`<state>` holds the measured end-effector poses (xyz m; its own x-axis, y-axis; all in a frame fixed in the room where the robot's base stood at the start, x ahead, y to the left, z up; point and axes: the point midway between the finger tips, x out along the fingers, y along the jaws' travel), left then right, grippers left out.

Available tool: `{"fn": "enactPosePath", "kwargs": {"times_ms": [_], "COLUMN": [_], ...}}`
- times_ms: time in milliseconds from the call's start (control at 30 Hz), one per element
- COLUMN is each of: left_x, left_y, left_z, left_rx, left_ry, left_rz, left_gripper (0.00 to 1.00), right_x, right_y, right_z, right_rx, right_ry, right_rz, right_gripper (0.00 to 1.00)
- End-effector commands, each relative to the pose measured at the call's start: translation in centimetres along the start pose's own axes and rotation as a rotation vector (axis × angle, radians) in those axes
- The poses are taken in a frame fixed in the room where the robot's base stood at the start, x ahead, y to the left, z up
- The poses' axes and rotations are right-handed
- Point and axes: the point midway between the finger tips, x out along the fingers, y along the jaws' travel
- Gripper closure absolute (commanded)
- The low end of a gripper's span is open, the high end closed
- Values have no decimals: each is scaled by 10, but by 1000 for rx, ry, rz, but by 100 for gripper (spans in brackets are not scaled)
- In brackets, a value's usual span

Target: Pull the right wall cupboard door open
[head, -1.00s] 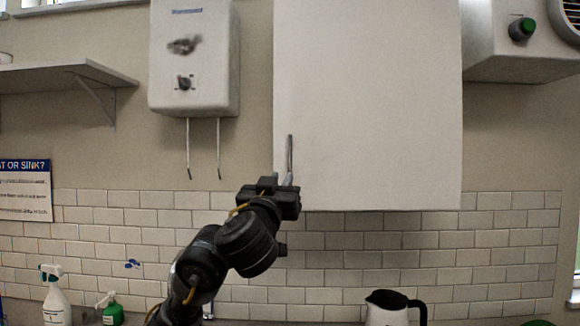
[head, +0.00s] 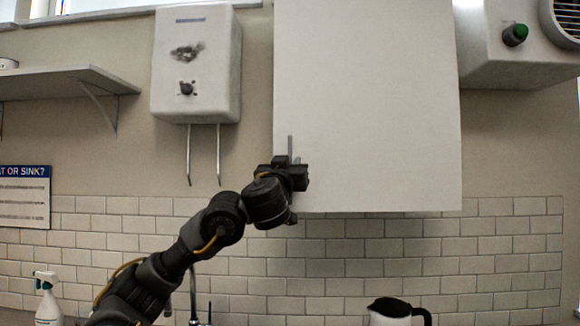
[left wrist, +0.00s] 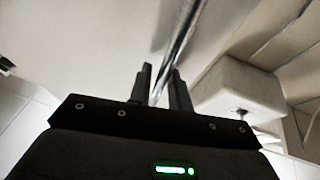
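The white wall cupboard door (head: 375,110) fills the upper middle of the head view and looks shut. Its thin vertical metal handle (head: 290,147) is near the lower left edge. My left gripper (head: 290,166) is at the handle's lower part and hides some of it. In the left wrist view the handle (left wrist: 178,45) runs down at a slant between the two fingertips of the left gripper (left wrist: 160,72). The fingers stand apart, with a gap showing beside the bar, so I see no firm grip. My right gripper is not in view.
A white water heater (head: 196,65) hangs left of the cupboard, its two pipes below. A shelf (head: 60,82) is at the left. A spray bottle (head: 48,302) and a kettle (head: 397,312) stand below.

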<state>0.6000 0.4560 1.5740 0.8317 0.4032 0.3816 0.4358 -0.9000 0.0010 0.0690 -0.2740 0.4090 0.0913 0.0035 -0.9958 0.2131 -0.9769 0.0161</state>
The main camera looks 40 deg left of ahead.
Motion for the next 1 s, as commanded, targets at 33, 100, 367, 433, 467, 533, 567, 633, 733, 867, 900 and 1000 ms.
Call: {"fn": "enactPosePath", "kwargs": {"times_ms": [33,100,367,433,467,533,567,633,733,867,900,1000], "left_x": [1,2,2,2,2,2,2,2,2,0,-1,-7], "left_y": [0,-1,0,0,0,0,0,0,0,4,7,20], "left_z": [0,0,0,0,0,0,0,0,0,1,1,1], "left_rx": [0,1,1,1,1,1,1,1,1,1,1,3], "left_ry": [0,0,0,0,0,0,0,0,0,0,0,1], "left_rz": [-1,-1,-1,-1,-1,-1,-1,-1,-1,-1,-3,-7], "left_gripper": [81,81,86,95,99,100,100,100,100,100,100,100], "right_x": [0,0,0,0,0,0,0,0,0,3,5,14], "right_y": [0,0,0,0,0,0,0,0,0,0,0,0], "right_z": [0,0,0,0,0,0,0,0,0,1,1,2], "right_rx": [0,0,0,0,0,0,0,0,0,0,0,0], "right_ry": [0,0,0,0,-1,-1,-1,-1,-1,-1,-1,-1], "right_rz": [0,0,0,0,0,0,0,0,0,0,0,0], "right_gripper": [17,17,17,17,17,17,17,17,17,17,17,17]}}
